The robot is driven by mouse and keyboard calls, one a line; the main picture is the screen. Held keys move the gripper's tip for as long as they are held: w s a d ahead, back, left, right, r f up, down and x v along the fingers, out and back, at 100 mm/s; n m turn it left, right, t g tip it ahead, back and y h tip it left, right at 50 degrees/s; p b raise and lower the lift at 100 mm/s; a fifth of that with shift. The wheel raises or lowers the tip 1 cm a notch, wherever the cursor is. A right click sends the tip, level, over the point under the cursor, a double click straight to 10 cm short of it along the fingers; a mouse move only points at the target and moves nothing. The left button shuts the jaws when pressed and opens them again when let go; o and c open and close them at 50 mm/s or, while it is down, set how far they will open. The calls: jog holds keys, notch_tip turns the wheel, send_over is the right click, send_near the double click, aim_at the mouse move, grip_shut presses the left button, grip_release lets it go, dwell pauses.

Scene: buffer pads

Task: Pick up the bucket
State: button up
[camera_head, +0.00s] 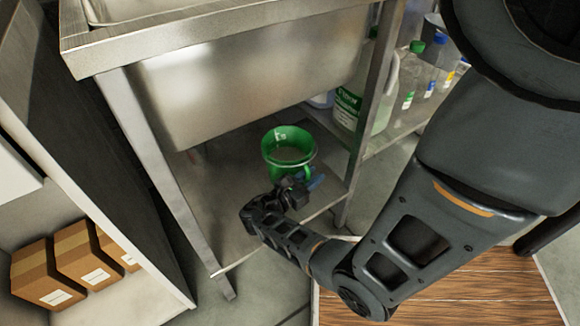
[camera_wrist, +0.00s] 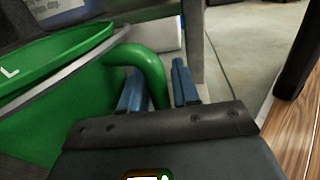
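The green bucket (camera_head: 287,150) stands upright on the lower shelf (camera_head: 225,215) under the metal sink. In the wrist view the bucket (camera_wrist: 65,105) fills the left side, with its curved green handle (camera_wrist: 150,68) towards my gripper. My gripper (camera_head: 306,181) is at the bucket's near right side in the head view. In the wrist view the blue fingers of my gripper (camera_wrist: 158,82) are apart, with the handle appearing between them. The left finger shows inside the handle's loop. A gap shows between the handle and the right finger. I cannot tell whether the left finger touches the handle.
The sink basin (camera_head: 240,75) hangs above the shelf. A metal leg (camera_head: 374,95) stands right of the bucket. A large jug (camera_head: 350,105) and bottles (camera_head: 432,55) stand behind it. Cardboard boxes (camera_head: 45,275) sit at lower left. Shelf space left of the bucket is clear.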

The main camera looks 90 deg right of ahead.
grip_shut()
dwell(1.3)
jog(key=shift+r, duration=0.1)
